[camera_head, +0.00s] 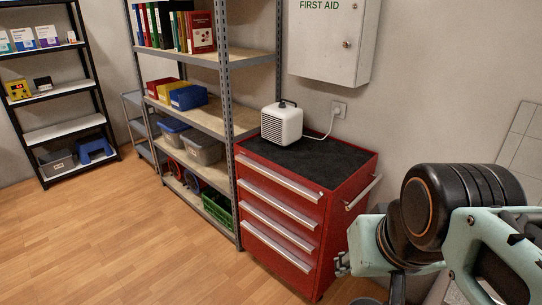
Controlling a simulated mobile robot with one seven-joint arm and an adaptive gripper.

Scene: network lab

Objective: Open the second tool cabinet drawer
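The red tool cabinet (340,205) stands at the middle right, with a black top and a front of several stacked drawers. Each drawer has a long pale handle strip. The second drawer from the top (280,203) looks shut, flush with the others. My arm, with black round joints and mint-green links, fills the lower right, to the right of the cabinet and nearer the camera. I cannot clearly make out the fingertips of my gripper among these parts, nor whether they are open. No part of my arm is seen touching the drawer fronts.
A white heater-like box (282,123) stands on the cabinet top, its cord running to a wall socket (339,109). A side handle (363,192) sticks out at the cabinet's right. A grey shelf unit (231,150) stands close at its left. The wooden floor (150,245) in front is clear.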

